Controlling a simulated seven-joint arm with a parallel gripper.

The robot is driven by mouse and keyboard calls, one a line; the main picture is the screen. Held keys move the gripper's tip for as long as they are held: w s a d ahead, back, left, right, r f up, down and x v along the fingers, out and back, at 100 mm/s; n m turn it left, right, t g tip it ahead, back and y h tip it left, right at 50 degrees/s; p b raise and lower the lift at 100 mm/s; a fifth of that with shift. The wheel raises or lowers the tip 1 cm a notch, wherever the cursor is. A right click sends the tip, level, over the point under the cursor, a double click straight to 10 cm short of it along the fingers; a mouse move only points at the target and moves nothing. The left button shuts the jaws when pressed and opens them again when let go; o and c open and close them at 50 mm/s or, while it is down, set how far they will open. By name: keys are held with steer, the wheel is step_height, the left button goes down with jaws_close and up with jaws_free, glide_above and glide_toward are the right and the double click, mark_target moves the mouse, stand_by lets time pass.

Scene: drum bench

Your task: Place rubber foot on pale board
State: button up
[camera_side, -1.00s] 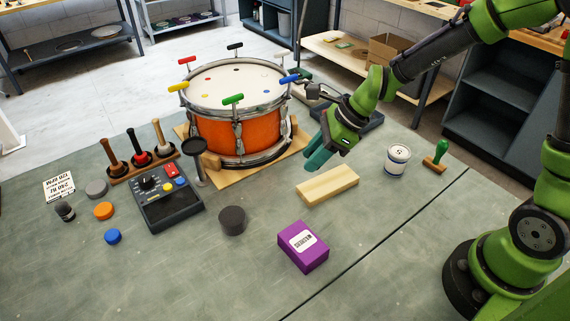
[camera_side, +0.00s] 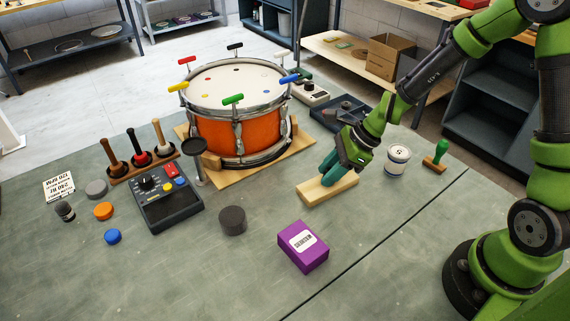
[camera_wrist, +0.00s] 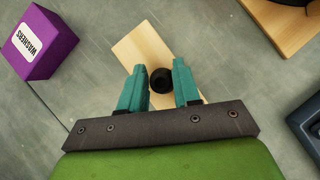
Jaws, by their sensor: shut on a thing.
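The pale board (camera_side: 314,194) lies flat on the bench, in front of the drum. It also shows in the wrist view (camera_wrist: 139,46), beyond my fingertips. My gripper (camera_side: 334,172) is low over the board with its teal fingers pointing down. In the wrist view, my gripper (camera_wrist: 160,70) is shut on the small round black rubber foot (camera_wrist: 162,80), held between the two fingers. The foot appears over the board there. In the side view the fingers hide it, and I cannot tell whether it touches the board.
An orange drum (camera_side: 238,134) stands on a wooden base behind the board. A purple box (camera_side: 302,247) sits in front, a white tin (camera_side: 397,160) and a green-handled stamp (camera_side: 436,156) to the right. A dark round block (camera_side: 232,220) is at the left. Bench around the board's front is clear.

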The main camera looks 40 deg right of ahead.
steer(key=shift+f, duration=0.1)
steer(key=o, duration=1)
steer(key=shift+r, duration=0.2)
steer(key=v, duration=1.1)
steer(key=s+r+n+t+h, duration=0.1)
steer(key=s+r+n, duration=0.3)
steer(key=n, duration=0.3)
steer(key=s+r+n+t+h, duration=0.1)
steer(key=s+r+n, duration=0.2)
steer(key=n, duration=0.3)
steer(key=s+a+r+n+t+h, duration=0.1)
steer(key=s+r+n, duration=0.3)
steer(key=n, duration=0.3)
steer(key=shift+s+a+r+n+t, duration=0.1)
steer(key=shift+s+r+n+t, duration=0.25)
steer(key=shift+r, duration=0.2)
